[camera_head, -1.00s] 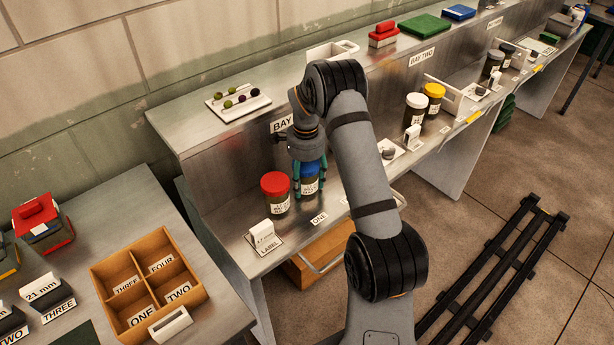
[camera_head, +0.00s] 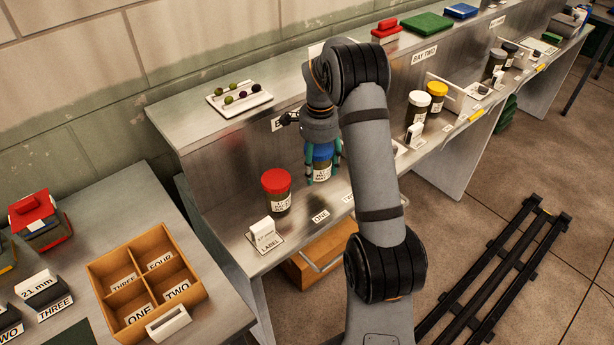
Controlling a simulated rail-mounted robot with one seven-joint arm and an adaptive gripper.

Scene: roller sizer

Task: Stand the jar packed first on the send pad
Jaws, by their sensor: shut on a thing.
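My gripper (camera_head: 322,160) is shut on a blue-lidded jar (camera_head: 322,174) with a white label. It holds the jar upright over the back part of the near bay's counter, behind the tag ONE (camera_head: 320,216). I cannot tell for sure whether the jar's base clears the counter. A red-lidded jar (camera_head: 277,192) stands apart to the left, also labelled. In the farther bay stand a white-lidded jar (camera_head: 418,106) and a yellow-lidded jar (camera_head: 437,94). I cannot make out which surface is the send pad, and the small print on the jars is unreadable.
A white LABEL stand (camera_head: 264,234) is at the counter's front left. A white tray of olives (camera_head: 239,99) sits on the upper shelf. A wooden divided box (camera_head: 108,306) stands on the left table. My arm hides part of the counter to the right.

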